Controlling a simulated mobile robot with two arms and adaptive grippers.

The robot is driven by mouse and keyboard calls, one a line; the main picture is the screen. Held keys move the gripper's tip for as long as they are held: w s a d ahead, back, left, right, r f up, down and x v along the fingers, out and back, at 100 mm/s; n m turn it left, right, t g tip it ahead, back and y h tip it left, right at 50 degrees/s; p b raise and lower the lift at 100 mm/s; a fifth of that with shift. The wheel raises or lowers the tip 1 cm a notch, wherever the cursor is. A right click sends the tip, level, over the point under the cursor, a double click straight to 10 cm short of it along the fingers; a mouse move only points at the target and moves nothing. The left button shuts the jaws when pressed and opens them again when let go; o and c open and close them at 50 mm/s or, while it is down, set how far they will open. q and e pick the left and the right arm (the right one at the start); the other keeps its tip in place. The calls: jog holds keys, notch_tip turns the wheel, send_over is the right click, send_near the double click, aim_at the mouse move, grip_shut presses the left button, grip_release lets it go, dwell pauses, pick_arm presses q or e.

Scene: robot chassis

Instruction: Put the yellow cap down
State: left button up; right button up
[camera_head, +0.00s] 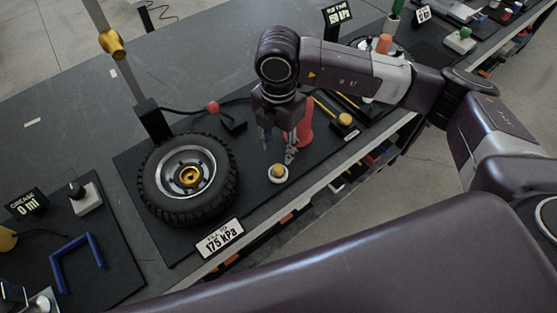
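The yellow cap (278,170) sits on a small round white holder on the dark mat, to the right of the tyre. My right gripper (279,150) points down just above and behind it in the picture. Its two fingers are spread apart, with nothing visible between them. The fingertips look close to the cap, but I cannot tell whether they touch it. My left gripper is not in view.
A tyre (218,192) lies left of the cap, with a 175 kPa sign (219,239) in front. A yellow knob (345,119) is to the right. The bench edge runs close in front of the cap.

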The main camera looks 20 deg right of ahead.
jog(key=shift+r, duration=1.95)
